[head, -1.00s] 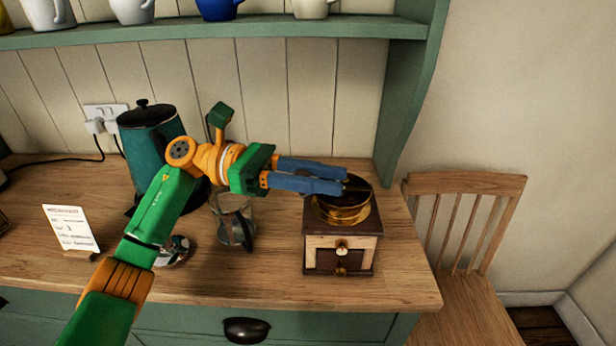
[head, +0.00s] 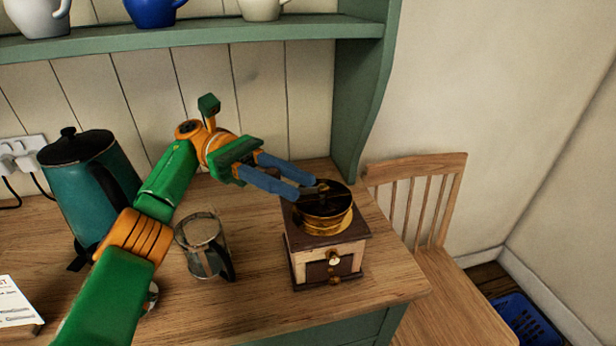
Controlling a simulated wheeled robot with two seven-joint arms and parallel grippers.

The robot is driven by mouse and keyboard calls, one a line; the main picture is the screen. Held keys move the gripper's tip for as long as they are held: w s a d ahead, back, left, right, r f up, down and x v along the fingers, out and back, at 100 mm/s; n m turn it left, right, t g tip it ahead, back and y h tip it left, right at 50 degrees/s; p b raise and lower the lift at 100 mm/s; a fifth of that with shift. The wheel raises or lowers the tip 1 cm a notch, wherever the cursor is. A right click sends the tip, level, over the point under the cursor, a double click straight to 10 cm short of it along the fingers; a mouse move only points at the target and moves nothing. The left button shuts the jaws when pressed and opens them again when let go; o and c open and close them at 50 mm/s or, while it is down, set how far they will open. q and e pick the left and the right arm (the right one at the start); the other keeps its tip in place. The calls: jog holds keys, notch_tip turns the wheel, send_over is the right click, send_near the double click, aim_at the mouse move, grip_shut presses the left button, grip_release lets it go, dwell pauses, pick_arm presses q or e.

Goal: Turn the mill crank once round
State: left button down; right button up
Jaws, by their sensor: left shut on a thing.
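The mill (head: 345,255) stands upright near the right end of the wooden counter, with a dark wooden top, pale sides, a small drawer knob and a brass bowl (head: 325,222). My left gripper (head: 306,186) reaches in from the left over the bowl. Its blue fingers are shut on the mill crank (head: 322,187) at the bowl's left rim. The fingers hide most of the crank handle, and only a small part of it shows. My right gripper is out of view.
A glass press (head: 205,250) stands left of the mill, under my left arm. A teal kettle (head: 75,190) is farther left. A card (head: 12,303) stands at the lower left. The green shelf (head: 230,38) with mugs hangs above. A chair (head: 430,200) stands right of the counter.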

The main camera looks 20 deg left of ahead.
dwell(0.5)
pick_arm(q)
jog(key=c, duration=0.6)
grip_release()
jog(key=shift+c, duration=0.2)
